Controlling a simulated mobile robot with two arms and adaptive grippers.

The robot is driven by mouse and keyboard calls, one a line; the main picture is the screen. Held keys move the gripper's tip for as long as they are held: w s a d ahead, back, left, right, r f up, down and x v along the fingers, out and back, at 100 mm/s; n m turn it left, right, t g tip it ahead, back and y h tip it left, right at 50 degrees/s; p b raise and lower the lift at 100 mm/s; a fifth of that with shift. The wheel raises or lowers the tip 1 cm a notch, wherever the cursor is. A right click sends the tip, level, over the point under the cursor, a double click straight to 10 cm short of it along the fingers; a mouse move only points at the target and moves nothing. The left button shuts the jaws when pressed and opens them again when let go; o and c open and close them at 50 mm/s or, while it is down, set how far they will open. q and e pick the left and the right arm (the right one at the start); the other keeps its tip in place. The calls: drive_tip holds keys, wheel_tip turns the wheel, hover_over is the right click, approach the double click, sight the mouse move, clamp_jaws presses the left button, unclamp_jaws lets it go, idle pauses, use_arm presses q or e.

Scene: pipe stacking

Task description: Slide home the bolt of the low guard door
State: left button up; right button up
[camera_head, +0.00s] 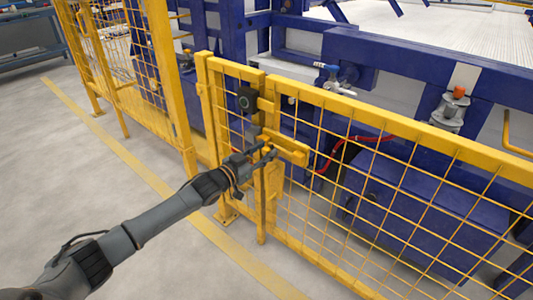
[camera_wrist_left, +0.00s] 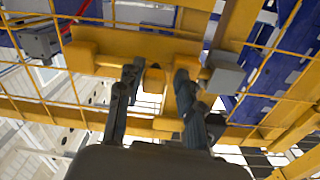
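The low guard door (camera_head: 380,130) is a yellow frame with wire mesh. Its yellow bolt assembly (camera_head: 290,149) sits at the door's left edge, beside a yellow post (camera_head: 272,195). The assembly also shows in the left wrist view (camera_wrist_left: 95,52), with a short yellow handle (camera_wrist_left: 154,78) sticking out towards me. My left gripper (camera_head: 264,152) is at the bolt. In the left wrist view its two dark fingers (camera_wrist_left: 157,82) stand apart on either side of the handle, with gaps showing. A grey block (camera_wrist_left: 226,73) lies to the right of the fingers. My right gripper is out of view.
A dark box (camera_head: 246,98) is fixed above the bolt. Taller yellow mesh fencing (camera_head: 115,55) stands at the left. Blue machinery (camera_head: 395,200) and a red hose (camera_head: 340,150) are behind the door. The grey floor (camera_head: 60,170) in front is clear.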

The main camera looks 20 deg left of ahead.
use_arm(q)
drive_tip(key=shift+o, duration=0.4)
drive_tip(key=shift+s, duration=0.1)
drive_tip(key=shift+s+f, duration=0.1)
drive_tip(key=shift+s, duration=0.05)
drive_tip(key=v, duration=1.1)
drive_tip(key=shift+s+a, duration=0.15)
drive_tip(key=shift+s, duration=0.1)
